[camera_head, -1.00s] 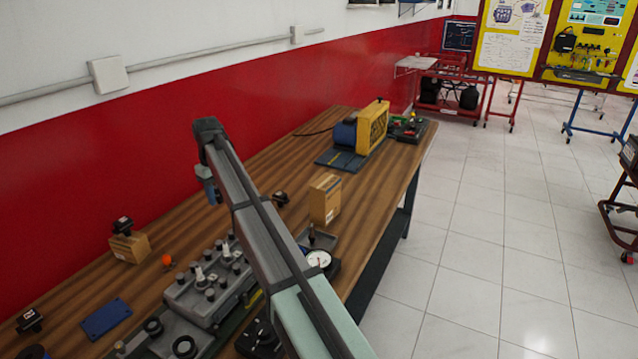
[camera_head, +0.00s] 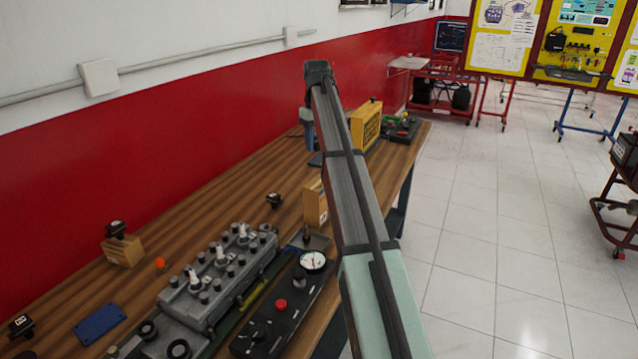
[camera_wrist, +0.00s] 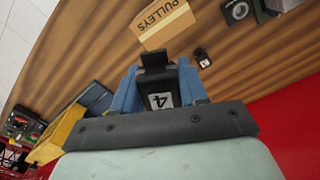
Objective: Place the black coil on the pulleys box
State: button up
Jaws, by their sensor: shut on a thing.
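My gripper (camera_wrist: 160,88) has blue fingers and is shut on a black coil (camera_wrist: 157,72) with a white label reading 4. In the head view my gripper (camera_head: 307,125) hangs above the far part of the bench; the held coil is hidden there. The cardboard pulleys box (camera_wrist: 160,17), lettered PULLEYS, lies ahead of the held coil in the wrist view, apart from it. In the head view the pulleys box (camera_head: 313,205) is partly covered by my arm. Another black coil (camera_wrist: 202,57) stands on the table beside the box, also visible in the head view (camera_head: 274,200).
A yellow machine (camera_head: 366,125) stands at the bench's far end. Another black coil (camera_head: 117,229) sits on a small box (camera_head: 124,251) at left. Bare wood lies along the wall.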

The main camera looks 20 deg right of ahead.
aim_at(318, 182)
jog(key=shift+s+a+r+n, duration=0.1)
jog(key=shift+s+r+n, duration=0.3)
jog(key=shift+r+n, duration=0.1)
jog(key=n, duration=0.1)
jog(key=s+n, duration=0.1)
jog(key=n, duration=0.1)
jog(key=shift+s+a+f, duration=0.15)
jog(key=shift+s, duration=0.05)
jog(key=shift+f+n, duration=0.1)
jog(key=shift+n, duration=0.7)
jog(key=shift+f, duration=4.9)
jog(key=shift+f, duration=0.1)
jog(key=o, duration=1.1)
jog(key=shift+o, duration=0.2)
notch_tip(318, 182, up, 12)
jog(key=shift+r, duration=0.15)
